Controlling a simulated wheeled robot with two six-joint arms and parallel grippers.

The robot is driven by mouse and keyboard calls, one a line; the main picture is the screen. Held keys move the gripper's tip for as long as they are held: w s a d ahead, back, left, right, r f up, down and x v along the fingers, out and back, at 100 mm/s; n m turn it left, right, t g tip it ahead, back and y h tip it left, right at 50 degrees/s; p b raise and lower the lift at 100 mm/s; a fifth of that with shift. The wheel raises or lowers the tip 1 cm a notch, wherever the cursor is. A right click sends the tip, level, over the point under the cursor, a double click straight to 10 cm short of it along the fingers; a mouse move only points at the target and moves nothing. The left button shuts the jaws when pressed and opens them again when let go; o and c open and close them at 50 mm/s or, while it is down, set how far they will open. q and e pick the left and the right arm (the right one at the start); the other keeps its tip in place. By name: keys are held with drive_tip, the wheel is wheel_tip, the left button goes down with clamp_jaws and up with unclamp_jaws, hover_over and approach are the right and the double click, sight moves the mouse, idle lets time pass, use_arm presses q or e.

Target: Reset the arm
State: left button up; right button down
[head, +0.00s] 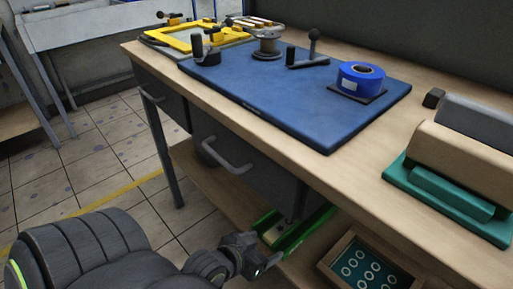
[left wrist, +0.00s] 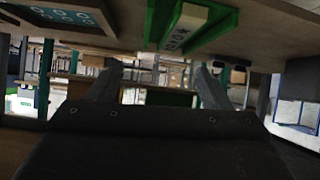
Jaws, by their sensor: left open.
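My left gripper (head: 262,265) shows low in the head view, in front of the workbench and below its top. In the left wrist view its two fingers (left wrist: 156,84) stand apart with nothing between them. The left arm comes in from the lower left. The gripper appears close to a green tray (head: 300,232) on the lower shelf; I cannot tell whether they touch. The same tray seems to show at the top of the left wrist view (left wrist: 215,28), holding a pale block (left wrist: 188,22). My right gripper is in neither view.
The workbench (head: 205,100) has a blue mat (head: 290,105) with a blue tape roll (head: 360,78), a spool (head: 266,45) and handled tools. A yellow frame (head: 185,40) lies at the back left. A green-based device (head: 450,205) stands right.

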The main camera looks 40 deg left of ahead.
use_arm(q)
drive_tip(key=shift+n+y, duration=0.3)
drive_tip(key=shift+n, duration=0.1)
drive_tip(key=v, duration=0.4)
drive_tip(key=shift+d, duration=0.2)
